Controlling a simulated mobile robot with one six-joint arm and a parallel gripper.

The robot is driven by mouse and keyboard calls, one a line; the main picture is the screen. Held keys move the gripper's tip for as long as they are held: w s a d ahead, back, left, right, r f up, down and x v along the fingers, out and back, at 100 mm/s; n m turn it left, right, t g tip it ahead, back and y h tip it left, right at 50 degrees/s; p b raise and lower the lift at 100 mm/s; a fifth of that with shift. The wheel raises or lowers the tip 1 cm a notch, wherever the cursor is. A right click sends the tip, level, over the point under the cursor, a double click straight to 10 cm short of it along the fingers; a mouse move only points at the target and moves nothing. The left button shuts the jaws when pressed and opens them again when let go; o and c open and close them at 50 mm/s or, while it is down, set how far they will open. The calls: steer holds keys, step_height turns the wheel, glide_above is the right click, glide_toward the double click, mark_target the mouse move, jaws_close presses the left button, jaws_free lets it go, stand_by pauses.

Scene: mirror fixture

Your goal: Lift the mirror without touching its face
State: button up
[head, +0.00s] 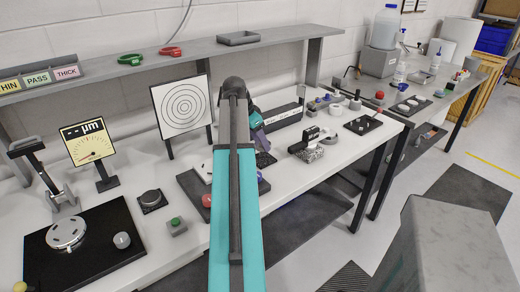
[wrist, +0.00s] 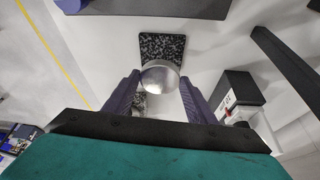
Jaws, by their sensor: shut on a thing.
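The mirror (wrist: 160,78) is a round, shiny silver disc in the middle of the wrist view. My gripper (wrist: 160,86) is shut on it, with one dark purple finger at its left edge and one at its right edge. The visible shiny surface between the fingers is clear of them. A black speckled pad (wrist: 162,46) shows behind the mirror; I cannot tell how far apart they are. In the head view the speckled pad (head: 265,160) is partly visible beside my arm, part of my gripper (head: 256,120) shows, and the mirror is hidden.
A dark box (wrist: 240,88) stands right of my gripper in the wrist view, and a dark bar (wrist: 288,55) lies beyond it. The white bench (head: 145,215) holds a target board (head: 183,105), a dial gauge (head: 89,142) and a black plate (head: 95,262). A grey shelf (head: 190,55) runs behind.

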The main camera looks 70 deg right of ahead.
mark_target(260, 145)
steer(key=shift+r+b, duration=0.35)
steer(key=shift+r, duration=1.95)
